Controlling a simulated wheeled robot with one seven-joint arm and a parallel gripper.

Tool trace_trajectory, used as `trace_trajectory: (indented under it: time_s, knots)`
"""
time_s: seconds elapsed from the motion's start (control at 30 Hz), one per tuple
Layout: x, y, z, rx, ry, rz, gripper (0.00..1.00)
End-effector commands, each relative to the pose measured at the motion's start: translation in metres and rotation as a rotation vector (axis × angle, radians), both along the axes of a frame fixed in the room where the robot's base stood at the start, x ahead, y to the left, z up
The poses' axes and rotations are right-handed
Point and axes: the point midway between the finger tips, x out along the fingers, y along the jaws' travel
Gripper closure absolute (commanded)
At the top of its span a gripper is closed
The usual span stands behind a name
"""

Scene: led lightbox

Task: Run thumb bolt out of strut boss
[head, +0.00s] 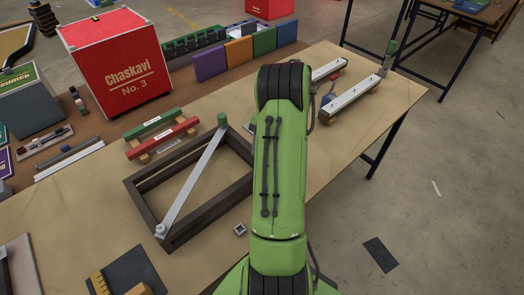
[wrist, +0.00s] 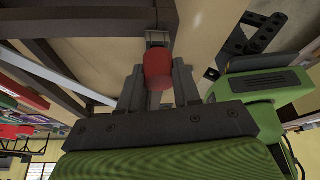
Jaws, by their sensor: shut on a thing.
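A dark brown rectangular frame (head: 205,213) lies on the bench in the head view, with a light grey strut (head: 190,182) running diagonally across it. A green knob (head: 222,120) sits at the strut's far end. In the wrist view, my gripper (wrist: 158,84) is shut on a red thumb bolt head (wrist: 157,66), one finger on each side. A small grey metal part (wrist: 156,37) shows just beyond the red head, against a dark frame bar (wrist: 110,19). The bolt's thread is hidden. In the head view my arm hides the gripper and the red head.
A red box (head: 115,60) stands at the back left, near coloured bins (head: 240,50). Green and red bars (head: 165,138) rest on wooden blocks behind the frame. Light rails (head: 352,100) lie at the right. A small square part (head: 240,229) lies in front of the frame.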

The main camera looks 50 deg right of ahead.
Motion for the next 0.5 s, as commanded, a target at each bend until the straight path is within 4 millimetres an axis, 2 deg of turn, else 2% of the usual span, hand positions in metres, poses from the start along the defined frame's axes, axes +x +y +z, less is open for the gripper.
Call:
trace_trajectory:
  time_s: [0.5]
  knots:
    - [0.0,-0.001,0.026,-0.001,-0.001,-0.004,1.0]
